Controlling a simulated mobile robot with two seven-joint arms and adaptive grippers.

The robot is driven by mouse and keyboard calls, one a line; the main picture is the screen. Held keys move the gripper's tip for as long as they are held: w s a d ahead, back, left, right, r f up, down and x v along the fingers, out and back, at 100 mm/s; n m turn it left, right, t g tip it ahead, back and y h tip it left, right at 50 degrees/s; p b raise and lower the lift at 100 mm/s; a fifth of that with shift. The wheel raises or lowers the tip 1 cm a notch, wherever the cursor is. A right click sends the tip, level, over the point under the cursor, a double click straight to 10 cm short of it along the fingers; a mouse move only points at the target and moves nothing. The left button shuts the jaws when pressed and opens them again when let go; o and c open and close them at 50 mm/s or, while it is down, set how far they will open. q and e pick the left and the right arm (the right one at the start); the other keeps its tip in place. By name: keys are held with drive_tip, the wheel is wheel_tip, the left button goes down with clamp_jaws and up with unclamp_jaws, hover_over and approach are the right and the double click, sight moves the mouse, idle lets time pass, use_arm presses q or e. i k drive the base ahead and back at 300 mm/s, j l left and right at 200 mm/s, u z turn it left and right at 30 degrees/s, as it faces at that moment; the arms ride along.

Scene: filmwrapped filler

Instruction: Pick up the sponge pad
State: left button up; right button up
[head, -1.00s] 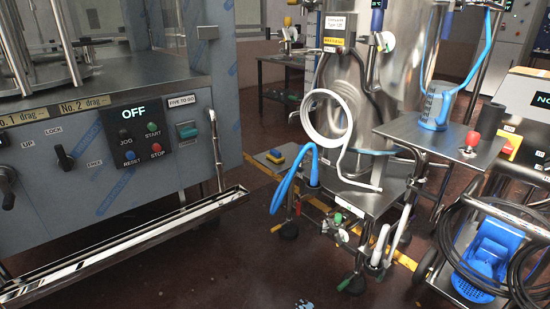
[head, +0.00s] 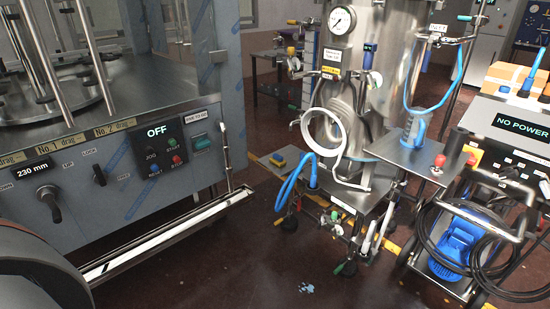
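A small yellow and blue block (head: 278,159), which may be the sponge pad, sits low behind the left side of the steel tank stand in the head view. It is small in the picture, and I cannot tell its material. Neither of my grippers is in view, and nothing is seen touching the block.
A filler cabinet (head: 100,185) with a long steel trough (head: 165,237) stands at left. The tank (head: 385,85), with blue hoses, stands behind. A wheeled cart with a "NO POWER" display (head: 521,125) is at right. Pale blue bits (head: 307,288) lie on otherwise open floor.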

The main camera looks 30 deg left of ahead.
sight(277, 159)
drive_tip(key=i+j+u, duration=0.1)
drive_tip(key=i+j, duration=0.45)
drive_tip(key=i, duration=0.3)
drive_tip(key=i+j+u, duration=0.15)
drive_tip(key=i+j, duration=0.15)
drive_tip(key=i, duration=0.15)
drive_tip(key=i+j+u, duration=0.1)
drive_tip(key=i, duration=0.3)
drive_tip(key=i+j+u, duration=0.1)
drive_tip(key=i+j, duration=0.2)
drive_tip(key=i, duration=0.15)
